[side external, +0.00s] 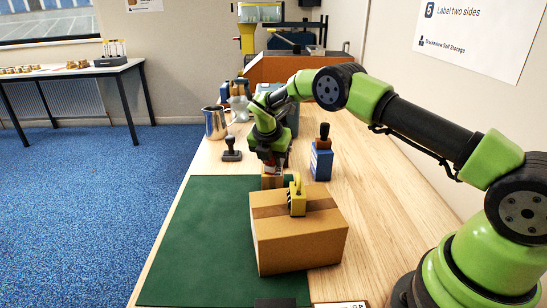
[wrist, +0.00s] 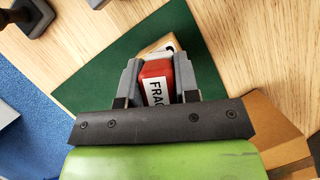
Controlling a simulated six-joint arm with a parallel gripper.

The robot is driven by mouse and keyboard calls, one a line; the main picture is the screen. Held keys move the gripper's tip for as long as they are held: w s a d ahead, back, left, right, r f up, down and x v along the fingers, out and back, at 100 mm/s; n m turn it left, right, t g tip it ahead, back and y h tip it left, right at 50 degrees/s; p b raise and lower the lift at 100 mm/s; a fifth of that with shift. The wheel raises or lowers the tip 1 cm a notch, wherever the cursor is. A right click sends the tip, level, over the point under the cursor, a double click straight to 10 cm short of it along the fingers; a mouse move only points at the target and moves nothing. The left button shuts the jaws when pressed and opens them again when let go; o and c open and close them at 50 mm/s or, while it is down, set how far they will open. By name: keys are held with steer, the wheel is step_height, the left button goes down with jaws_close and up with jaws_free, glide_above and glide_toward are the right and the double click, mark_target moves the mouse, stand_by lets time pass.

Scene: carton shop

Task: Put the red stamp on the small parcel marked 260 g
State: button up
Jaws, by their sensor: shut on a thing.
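My gripper (wrist: 155,75) is shut on the red stamp (wrist: 156,82), a red block with a white label whose visible letters read "FRAG". In the side external view my gripper (side external: 271,163) is low over a small tan parcel (side external: 271,181) at the far edge of the green mat. The parcel (wrist: 160,46) also shows in the wrist view, partly hidden behind the stamp, with part of a dark mark on its top. Its weight cannot be read. I cannot tell whether the stamp touches the parcel.
A large carton (side external: 300,243) stands close in front, with a yellow tape dispenser (side external: 298,201) on top. A blue stamp (side external: 321,163) is to the right. A black stamp (side external: 232,153) and a metal jug (side external: 215,124) are to the left. The green mat's (side external: 210,245) left part is clear.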

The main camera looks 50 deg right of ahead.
steer(key=o, duration=0.9)
steer(key=shift+f, duration=0.15)
steer(key=shift+o, duration=0.2)
steer(key=s+a+r+m+y, duration=0.1)
steer(key=s+a+r+m, duration=0.15)
steer(key=r, duration=0.45)
steer(key=s+a+r+m+t, duration=0.1)
steer(key=s+a+r+m, duration=0.15)
steer(key=r, duration=0.45)
steer(key=s+a+r+m+y, duration=0.1)
steer(key=s+a+r+m, duration=0.15)
steer(key=r, duration=0.45)
steer(key=s+a+r+m+t+y, duration=0.2)
steer(key=s+m, duration=0.7)
steer(key=s, duration=0.3)
steer(key=s+a+r+m+t+y, duration=0.1)
steer(key=s+a+m+t+y, duration=0.1)
steer(key=s+m, duration=0.8)
steer(key=shift+s+a+r, duration=0.4)
steer(key=shift+s+a, duration=0.2)
steer(key=shift+s, duration=0.6)
